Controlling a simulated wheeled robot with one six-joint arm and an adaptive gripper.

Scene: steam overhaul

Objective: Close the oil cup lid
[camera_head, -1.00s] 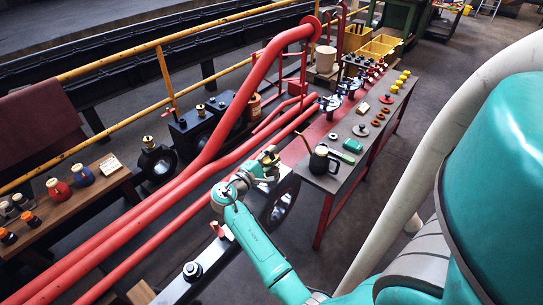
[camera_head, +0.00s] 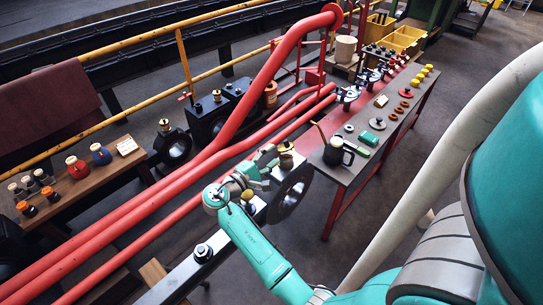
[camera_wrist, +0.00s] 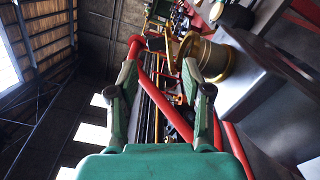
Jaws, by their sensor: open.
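A brass oil cup (camera_head: 286,159) stands on the large black ring-shaped rod end (camera_head: 291,190) in the head view. In the wrist view the cup (camera_wrist: 214,60) is large and tilted, just right of the right fingertip. A curved brass edge at its left side may be the lid, but its angle cannot be told. My gripper (camera_head: 268,164) is beside the cup, on its left in the head view. In the wrist view my gripper (camera_wrist: 158,72) has its fingers wide apart with nothing held between them. Whether a finger touches the cup is unclear.
Red pipes (camera_head: 175,195) run diagonally left of my arm. A wooden table (camera_head: 83,186) with red and blue bottles stands at the left.

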